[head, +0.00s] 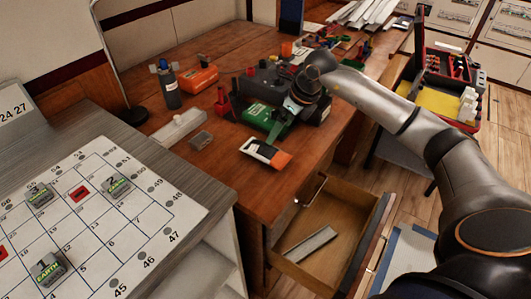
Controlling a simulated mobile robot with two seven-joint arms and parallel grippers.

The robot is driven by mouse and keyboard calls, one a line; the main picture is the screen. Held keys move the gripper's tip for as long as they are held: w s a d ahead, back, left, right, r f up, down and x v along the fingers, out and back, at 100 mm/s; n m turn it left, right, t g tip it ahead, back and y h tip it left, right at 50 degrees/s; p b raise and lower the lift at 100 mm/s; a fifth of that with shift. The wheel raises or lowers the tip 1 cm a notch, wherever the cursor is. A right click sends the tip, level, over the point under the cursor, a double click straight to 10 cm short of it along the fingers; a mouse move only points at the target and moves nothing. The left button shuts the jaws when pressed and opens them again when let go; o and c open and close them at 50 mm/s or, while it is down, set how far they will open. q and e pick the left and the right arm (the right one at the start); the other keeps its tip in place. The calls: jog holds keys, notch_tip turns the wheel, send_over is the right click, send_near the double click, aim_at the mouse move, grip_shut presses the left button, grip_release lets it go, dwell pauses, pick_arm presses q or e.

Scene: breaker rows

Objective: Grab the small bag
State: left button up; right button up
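My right arm comes in from the right and reaches over the wooden desk (225,165). Its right gripper (277,131) points down at the desk's front part, just above a small flat white, black and orange item (266,153). This item may be the small bag, but I cannot tell for sure. The fingers are small and dark against the clutter, so their opening and any contact are unclear. A green case (257,117) lies just behind the fingers, partly hidden by them. My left gripper is not in view.
An open drawer (345,232) with a grey strip juts out below the desk. A bottle (169,88), an orange box (199,79) and a power strip (178,130) lie left. A toolbox (452,75) stands right. A numbered board (95,220) fills the lower left.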

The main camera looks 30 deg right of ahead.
aim_at(267, 149)
jog(key=x, duration=1.1)
jog(key=shift+a, duration=0.35)
jog(key=c, duration=1.4)
jog(key=shift+r, duration=0.15)
jog(key=shift+c, duration=0.2)
